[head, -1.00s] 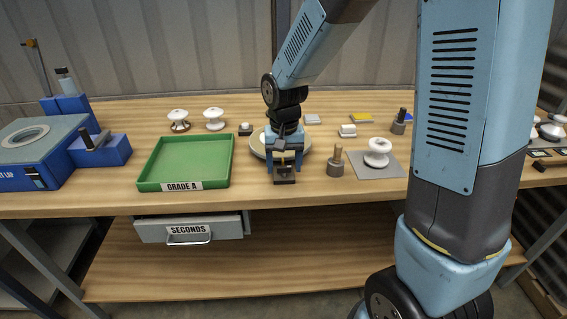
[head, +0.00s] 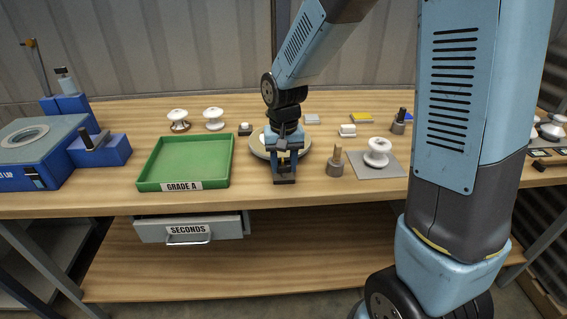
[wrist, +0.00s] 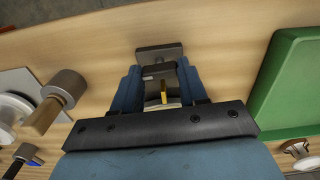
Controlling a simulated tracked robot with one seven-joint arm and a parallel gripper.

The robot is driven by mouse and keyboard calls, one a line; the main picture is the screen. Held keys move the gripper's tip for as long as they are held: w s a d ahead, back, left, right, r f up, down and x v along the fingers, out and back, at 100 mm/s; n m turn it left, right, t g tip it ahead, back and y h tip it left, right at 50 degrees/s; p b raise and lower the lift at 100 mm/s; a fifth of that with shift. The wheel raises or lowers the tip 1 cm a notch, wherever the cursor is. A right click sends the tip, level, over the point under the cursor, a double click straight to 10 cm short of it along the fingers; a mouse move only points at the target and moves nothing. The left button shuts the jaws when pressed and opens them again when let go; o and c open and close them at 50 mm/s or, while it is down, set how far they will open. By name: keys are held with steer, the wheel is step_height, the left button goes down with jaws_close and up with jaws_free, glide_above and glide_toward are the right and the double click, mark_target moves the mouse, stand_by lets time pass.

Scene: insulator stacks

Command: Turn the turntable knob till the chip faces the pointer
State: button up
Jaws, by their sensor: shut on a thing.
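The turntable (head: 257,151) is a pale round disc on the bench, partly hidden behind my gripper. My gripper (head: 285,170) points down at its front side, by a dark block (head: 285,181) near the bench edge. In the wrist view, my gripper (wrist: 160,88) has its blue fingers on either side of a small greyish knob (wrist: 152,86) with a yellow mark. The fingers are shut on it. The dark grey block also shows beyond the fingertips in the wrist view (wrist: 158,52). I cannot make out the chip or the pointer.
A green tray (head: 142,186) marked GRADE A stands to the left. A grey post with a wooden peg (head: 336,165) and a white insulator (head: 377,150) on a grey mat (head: 397,170) stand to the right. An open SECONDS drawer (head: 222,231) hangs below.

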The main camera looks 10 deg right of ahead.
mark_target(284, 166)
steer(key=n, duration=0.3)
steer(key=shift+n, duration=2.1)
steer(key=o, duration=1.1)
steer(key=shift+c, duration=0.2)
steer(key=shift+r, duration=0.1)
step_height(284, 166, up, 14)
steer(key=shift+f, duration=0.25)
